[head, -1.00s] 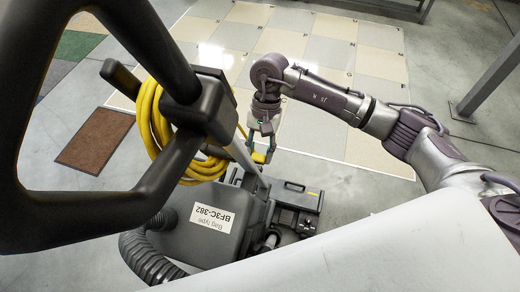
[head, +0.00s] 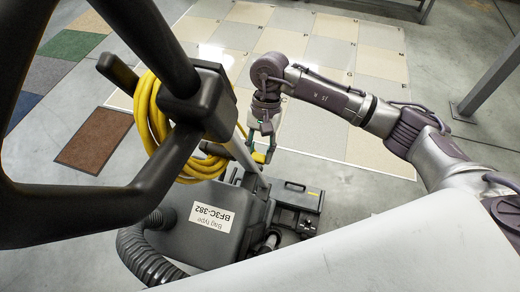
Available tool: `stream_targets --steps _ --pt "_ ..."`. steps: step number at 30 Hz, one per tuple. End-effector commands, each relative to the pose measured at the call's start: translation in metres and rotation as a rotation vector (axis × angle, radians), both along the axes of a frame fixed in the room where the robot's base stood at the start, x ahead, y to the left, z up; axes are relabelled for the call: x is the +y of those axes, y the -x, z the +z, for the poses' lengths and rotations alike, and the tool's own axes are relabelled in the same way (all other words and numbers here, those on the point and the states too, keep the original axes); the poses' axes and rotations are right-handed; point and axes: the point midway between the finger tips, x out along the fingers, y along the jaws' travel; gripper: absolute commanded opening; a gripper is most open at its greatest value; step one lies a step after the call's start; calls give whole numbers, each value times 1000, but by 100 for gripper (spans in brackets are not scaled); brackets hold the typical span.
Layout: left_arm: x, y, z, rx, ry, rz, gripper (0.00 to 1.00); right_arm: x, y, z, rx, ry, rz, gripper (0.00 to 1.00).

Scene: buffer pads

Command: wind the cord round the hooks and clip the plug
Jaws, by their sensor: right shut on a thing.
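The yellow cord (head: 155,125) hangs in several loops round the upper hook (head: 118,73) on the dark handle post of a floor machine. Its lower loops bunch beside the post; the lower hook is not clear behind them. My right gripper (head: 262,157) is just right of the post, pointing down, with its fingers shut. What it holds is small and partly hidden; a yellow bit shows at the fingertips, seemingly the cord's end. I cannot make out the plug or its clip. My left gripper is not in view.
The machine's big loop handle (head: 110,205) fills the left foreground. Its grey body (head: 205,245) with a bag-type label and a ribbed hose (head: 145,255) stand below. A brown mat (head: 93,140) and pale floor tiles (head: 330,60) lie behind.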

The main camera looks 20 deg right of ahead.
Motion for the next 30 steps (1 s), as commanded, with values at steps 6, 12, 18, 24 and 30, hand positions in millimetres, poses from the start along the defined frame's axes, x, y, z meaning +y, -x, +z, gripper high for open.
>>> stream_targets --steps 6,12,18,24,30 --pt "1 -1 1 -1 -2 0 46 0 0 0 0 0 0 0" --pt "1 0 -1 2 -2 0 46 0 0 0 0 0 0 0" --pt "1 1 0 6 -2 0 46 1 2 -1 0 0 1 0" --pt "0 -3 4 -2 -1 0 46 2 3 -1 0 0 1 0" --pt "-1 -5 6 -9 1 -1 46 2 3 -1 0 0 1 55"
